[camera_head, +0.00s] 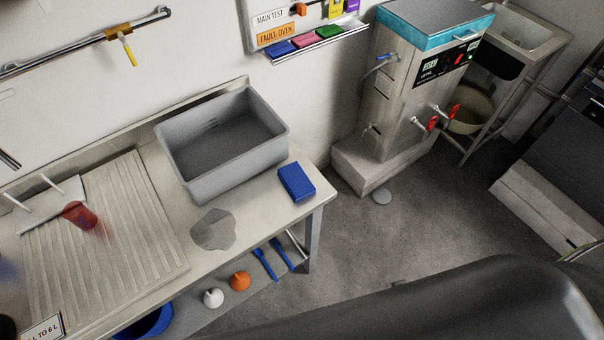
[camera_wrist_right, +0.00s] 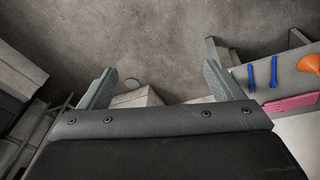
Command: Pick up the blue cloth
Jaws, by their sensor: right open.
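The blue cloth (camera_head: 296,182) looks like a small folded blue block. It lies flat on the right end of the metal bench (camera_head: 262,205), close to the corner. A grey wet-looking patch (camera_head: 213,229) is on the bench to its left. My right gripper (camera_wrist_right: 158,84) shows in the right wrist view, its two fingers wide apart with nothing between them. The floor is below it, and I cannot make out the blue cloth in that view. In the head view, the right gripper's fingers are not visible. My left gripper is not in view.
A grey basin (camera_head: 222,145) stands behind the cloth. A red cup (camera_head: 80,215) is on the ribbed draining area at left. A lower shelf holds blue utensils (camera_head: 265,264) and an orange funnel (camera_head: 240,281). A steel unit (camera_head: 408,85) stands right; open floor lies between.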

